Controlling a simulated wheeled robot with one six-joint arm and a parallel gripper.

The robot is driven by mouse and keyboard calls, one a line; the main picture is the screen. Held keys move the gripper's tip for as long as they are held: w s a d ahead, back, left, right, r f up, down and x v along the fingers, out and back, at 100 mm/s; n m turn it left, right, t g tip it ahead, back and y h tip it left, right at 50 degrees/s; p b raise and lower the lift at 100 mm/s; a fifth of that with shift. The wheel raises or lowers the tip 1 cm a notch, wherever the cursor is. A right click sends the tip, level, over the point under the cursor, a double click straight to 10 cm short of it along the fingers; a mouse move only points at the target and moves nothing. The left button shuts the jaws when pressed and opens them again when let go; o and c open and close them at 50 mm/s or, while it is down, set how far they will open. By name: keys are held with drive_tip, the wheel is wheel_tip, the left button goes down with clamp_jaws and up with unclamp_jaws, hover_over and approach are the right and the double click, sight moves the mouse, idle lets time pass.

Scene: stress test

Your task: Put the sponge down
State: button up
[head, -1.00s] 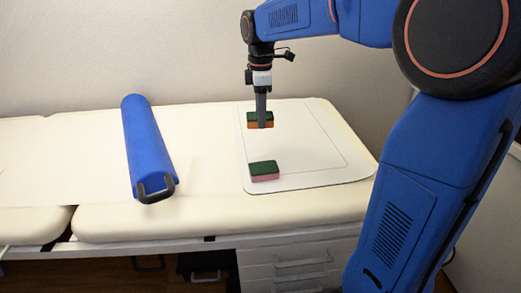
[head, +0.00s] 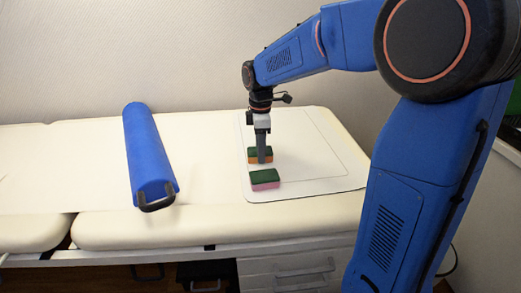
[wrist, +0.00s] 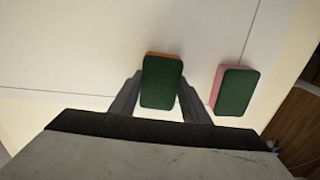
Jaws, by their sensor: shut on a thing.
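My gripper (head: 261,158) is shut on a sponge with a green top and orange body (head: 253,157), low over the white mat (head: 305,183). In the wrist view the orange sponge (wrist: 162,82) sits between the two fingers. I cannot tell whether its underside touches the mat. A second sponge, green on top with a pink body (head: 265,180), lies on the mat just in front of the held one. It also shows in the wrist view (wrist: 235,92), to the right of my gripper and apart from it.
A blue bolster (head: 148,155) with a dark handle lies on the cream padded couch (head: 60,170) to the left. The mat's right part is bare. The wall (head: 120,60) stands behind the couch. White drawers (head: 290,268) are below the front edge.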

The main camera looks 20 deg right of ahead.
drive_tip(key=shift+f, duration=0.1)
drive_tip(key=o, duration=1)
wheel_tip(320, 180, up, 12)
drive_tip(key=s+d+f+m+t, duration=0.15)
drive_tip(key=s+m, duration=0.25)
drive_tip(key=s, duration=0.4)
drive_tip(key=s+d+m+t, duration=0.1)
drive_tip(key=s+d+m, duration=0.25)
drive_tip(key=s, duration=0.45)
drive_tip(key=s+f+m, duration=0.2)
drive_tip(key=s+f, duration=0.1)
drive_tip(key=s, duration=0.1)
drive_tip(key=s+d+f+m+t, duration=0.1)
drive_tip(key=s+f+m, duration=0.1)
drive_tip(key=s, duration=0.3)
drive_tip(key=s+f+m+t, duration=0.1)
drive_tip(key=s+f+m, duration=0.2)
drive_tip(key=s+m, duration=0.1)
drive_tip(key=shift+s+d+f, duration=0.35)
drive_tip(key=shift+s+d, duration=0.05)
drive_tip(key=shift+s, duration=0.1)
